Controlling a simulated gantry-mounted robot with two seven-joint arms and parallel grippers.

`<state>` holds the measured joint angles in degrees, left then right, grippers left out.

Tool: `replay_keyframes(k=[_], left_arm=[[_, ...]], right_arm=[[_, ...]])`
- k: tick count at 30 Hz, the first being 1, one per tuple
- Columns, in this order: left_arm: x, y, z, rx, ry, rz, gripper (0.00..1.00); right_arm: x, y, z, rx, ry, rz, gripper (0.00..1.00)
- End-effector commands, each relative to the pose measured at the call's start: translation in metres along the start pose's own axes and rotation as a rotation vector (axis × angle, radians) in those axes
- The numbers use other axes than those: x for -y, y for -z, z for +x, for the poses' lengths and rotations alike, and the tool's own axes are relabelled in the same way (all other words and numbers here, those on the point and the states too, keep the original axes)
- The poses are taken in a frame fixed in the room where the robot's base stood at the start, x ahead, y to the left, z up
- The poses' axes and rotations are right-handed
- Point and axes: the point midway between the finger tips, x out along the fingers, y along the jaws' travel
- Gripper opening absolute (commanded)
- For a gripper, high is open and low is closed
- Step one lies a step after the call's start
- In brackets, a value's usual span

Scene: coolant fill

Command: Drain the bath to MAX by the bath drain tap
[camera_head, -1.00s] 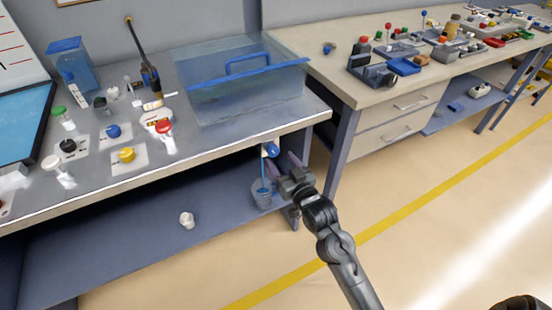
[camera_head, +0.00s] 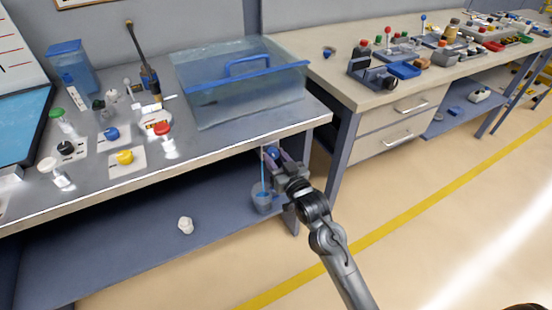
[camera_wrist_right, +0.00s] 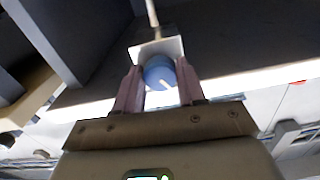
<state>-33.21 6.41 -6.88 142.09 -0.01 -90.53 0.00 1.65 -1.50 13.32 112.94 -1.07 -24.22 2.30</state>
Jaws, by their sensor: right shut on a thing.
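The bath (camera_head: 225,108) is a clear tank with a blue handle on the bench top, with bluish liquid in it. Its level mark cannot be read here. The blue bath drain tap (camera_head: 272,153) sits under the bench's front edge. My right gripper (camera_head: 277,161) has its fingers on either side of the tap and is shut on it. In the right wrist view, the round blue knob (camera_wrist_right: 158,72) sits between the two pinkish fingers, before a white block. A thin blue stream (camera_head: 263,176) runs down from the tap into a bucket (camera_head: 262,199) on the lower shelf. My left gripper is out of view.
Several knobs and valves, including a red one (camera_head: 161,128) and a yellow one (camera_head: 124,157), stand on the bench left of the bath. A small white object (camera_head: 185,225) lies on the lower shelf (camera_head: 120,250). The floor at right is open.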

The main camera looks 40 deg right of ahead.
Motion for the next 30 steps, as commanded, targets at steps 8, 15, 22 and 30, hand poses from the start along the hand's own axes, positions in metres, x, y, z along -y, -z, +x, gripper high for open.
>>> replay_keyframes(k=[8, 15, 22, 30], left_arm=[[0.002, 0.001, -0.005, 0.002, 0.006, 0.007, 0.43], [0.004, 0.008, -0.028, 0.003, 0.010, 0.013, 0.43], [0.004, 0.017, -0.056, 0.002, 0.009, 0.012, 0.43], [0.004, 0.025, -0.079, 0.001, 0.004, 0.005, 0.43]], right_arm=[[0.000, 0.001, 0.000, 0.002, -0.001, 0.015, 0.09], [0.000, 0.005, 0.000, 0.003, -0.001, 0.119, 0.09], [0.001, 0.005, 0.000, 0.004, -0.002, 0.275, 0.09], [0.001, 0.003, 0.000, 0.002, -0.002, 0.430, 0.09]])
